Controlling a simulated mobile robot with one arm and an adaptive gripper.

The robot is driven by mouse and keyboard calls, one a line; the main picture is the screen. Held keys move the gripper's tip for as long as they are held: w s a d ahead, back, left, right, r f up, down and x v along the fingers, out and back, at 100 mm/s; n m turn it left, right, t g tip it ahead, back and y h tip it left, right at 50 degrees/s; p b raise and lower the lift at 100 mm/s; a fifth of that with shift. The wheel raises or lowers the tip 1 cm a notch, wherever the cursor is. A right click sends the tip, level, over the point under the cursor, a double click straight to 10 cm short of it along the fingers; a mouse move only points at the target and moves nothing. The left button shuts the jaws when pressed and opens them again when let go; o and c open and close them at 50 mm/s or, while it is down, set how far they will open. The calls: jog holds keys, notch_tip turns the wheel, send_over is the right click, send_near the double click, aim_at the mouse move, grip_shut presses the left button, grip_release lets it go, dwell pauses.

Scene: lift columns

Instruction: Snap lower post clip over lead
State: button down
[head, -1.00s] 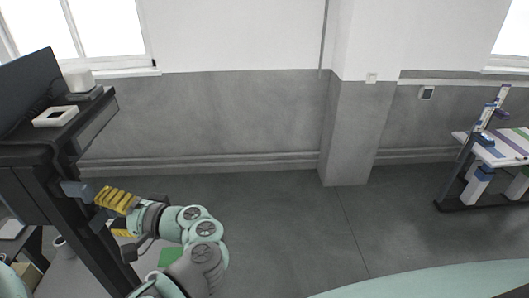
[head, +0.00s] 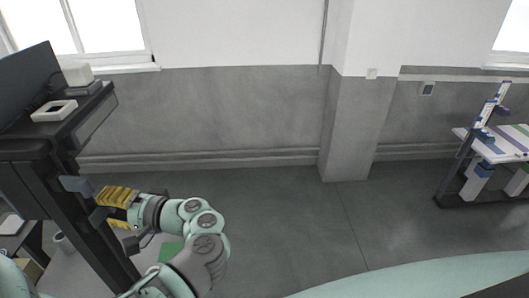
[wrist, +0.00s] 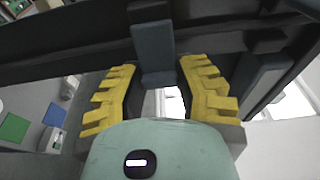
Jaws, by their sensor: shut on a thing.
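The dark post (head: 62,205) of the workstation stands at the left in the head view. A grey clip (wrist: 152,50) on it lies between the two yellow fingers in the wrist view. My gripper (head: 104,210) is at the post, its fingers shut on this clip; it also shows in the wrist view (wrist: 157,68). Another grey block (head: 76,185) sits higher on the post. I cannot make out the lead, nor whether the clip is around it.
The workstation top (head: 60,125) carries a monitor (head: 28,88) and small white boxes above the gripper. A cart (head: 497,150) with coloured strips is at the right. The floor between is clear.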

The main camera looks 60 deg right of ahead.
jog(key=shift+w+a+n+g+y+b, duration=0.1)
jog(key=shift+w+n+g+y+b, duration=0.2)
jog(key=shift+n+g+y, duration=0.45)
jog(key=shift+w+a+n+g+y+b, duration=0.1)
jog(key=shift+w+n+g+y+b, duration=0.35)
jog(key=shift+y, duration=0.6)
jog(key=shift+s, duration=0.15)
jog(key=c, duration=0.6)
grip_release()
jog(key=shift+v, duration=3.7)
jog(key=shift+s, duration=0.1)
